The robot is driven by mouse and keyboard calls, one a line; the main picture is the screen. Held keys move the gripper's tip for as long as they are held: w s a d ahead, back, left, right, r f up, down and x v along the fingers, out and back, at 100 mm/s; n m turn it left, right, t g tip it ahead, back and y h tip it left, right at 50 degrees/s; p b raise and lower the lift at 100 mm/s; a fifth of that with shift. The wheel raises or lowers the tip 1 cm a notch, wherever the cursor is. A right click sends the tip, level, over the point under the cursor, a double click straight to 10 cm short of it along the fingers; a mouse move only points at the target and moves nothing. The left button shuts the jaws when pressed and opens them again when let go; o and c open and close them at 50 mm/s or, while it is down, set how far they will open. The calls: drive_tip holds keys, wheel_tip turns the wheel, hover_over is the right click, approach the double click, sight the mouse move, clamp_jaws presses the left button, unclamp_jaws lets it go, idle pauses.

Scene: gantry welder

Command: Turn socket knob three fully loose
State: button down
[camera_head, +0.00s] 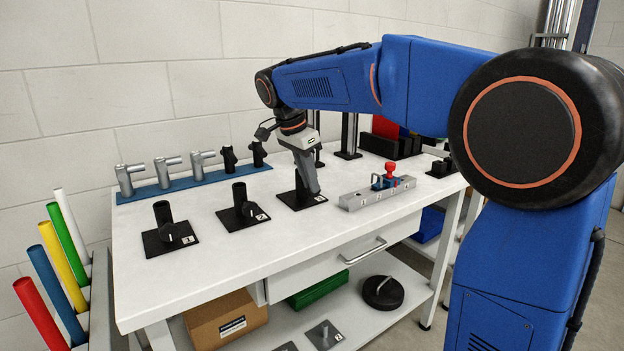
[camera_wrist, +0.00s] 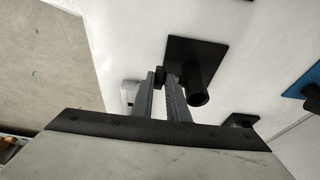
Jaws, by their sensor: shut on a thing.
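Three black sockets stand in a row on the white table, each an upright tube on a square plate with a side knob. Socket one (camera_head: 163,213) is at the left and socket two (camera_head: 240,196) in the middle. Socket three is at the right; its plate (camera_head: 288,199) shows, while my gripper (camera_head: 313,188) hides its knob. In the wrist view, my gripper (camera_wrist: 166,78) is shut on a small dark knob (camera_wrist: 160,73) beside the tube of socket three (camera_wrist: 197,92). How far the knob is turned cannot be told.
A blue rack (camera_head: 150,192) with grey torch-like pieces and black holders runs along the back. A grey block (camera_head: 375,194) with a red-and-blue clamp (camera_head: 390,175) sits right of my gripper. Coloured tubes (camera_head: 62,265) stand at the left. The front table strip is clear.

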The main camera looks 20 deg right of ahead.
drive_tip(key=h, duration=0.1)
drive_tip(key=a+t+h, duration=0.1)
drive_tip(key=h, duration=0.2)
drive_tip(key=shift+s+a+f, duration=0.2)
drive_tip(key=shift+a+f, duration=0.05)
drive_tip(key=shift+f, duration=0.15)
drive_tip(key=shift+s+a+f+t+h, duration=0.15)
drive_tip(key=shift+t+h, duration=0.15)
drive_tip(key=shift+h, duration=0.45)
drive_tip(key=shift+w+a+f+t+h, duration=0.1)
drive_tip(key=shift+f+t+h, duration=0.15)
drive_tip(key=shift+h, duration=0.55)
drive_tip(key=shift+s+a+f+t+h, duration=0.1)
drive_tip(key=shift+t+h, duration=0.25)
drive_tip(key=shift+h, duration=0.4)
drive_tip(key=c, duration=1.7)
unclamp_jaws()
drive_tip(key=v, duration=1.7)
drive_tip(key=shift+a, duration=0.2)
